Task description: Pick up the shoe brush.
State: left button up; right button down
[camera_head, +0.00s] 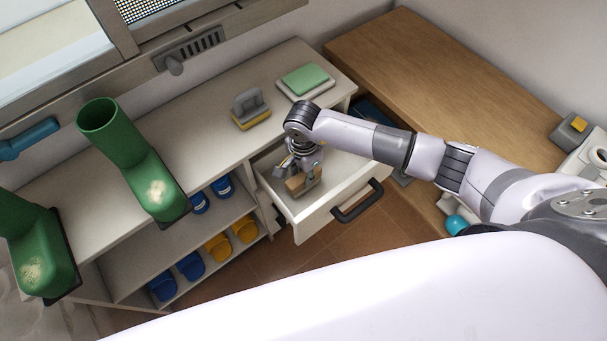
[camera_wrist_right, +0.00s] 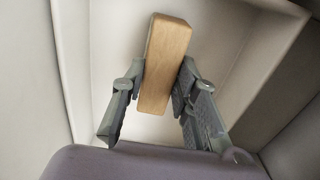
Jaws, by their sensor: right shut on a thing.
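The shoe brush shows as a wooden block (camera_wrist_right: 164,62) in the right wrist view, standing between the two fingers of my right gripper (camera_wrist_right: 158,92). In the head view the brush (camera_head: 296,184) is a small brown block low in the open drawer (camera_head: 338,205), partly covered by the gripper. My right gripper (camera_head: 302,172) reaches down into the drawer and is shut on the brush. The brush's underside and bristles are hidden, and I cannot tell whether it touches the drawer floor. My left gripper is not in view.
Green boots (camera_head: 150,180) stand on the white shelf unit at the left. A grey-and-yellow scrubber (camera_head: 250,108) and a green sponge (camera_head: 305,79) on a tray rest on its top. Blue and yellow slippers (camera_head: 218,247) sit on lower shelves. A wooden bench (camera_head: 440,60) stands at the back right.

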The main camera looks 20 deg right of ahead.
aim_at(304, 176)
notch_tip(304, 176, up, 19)
jog(key=b, duration=0.1)
jog(key=shift+r, duration=0.1)
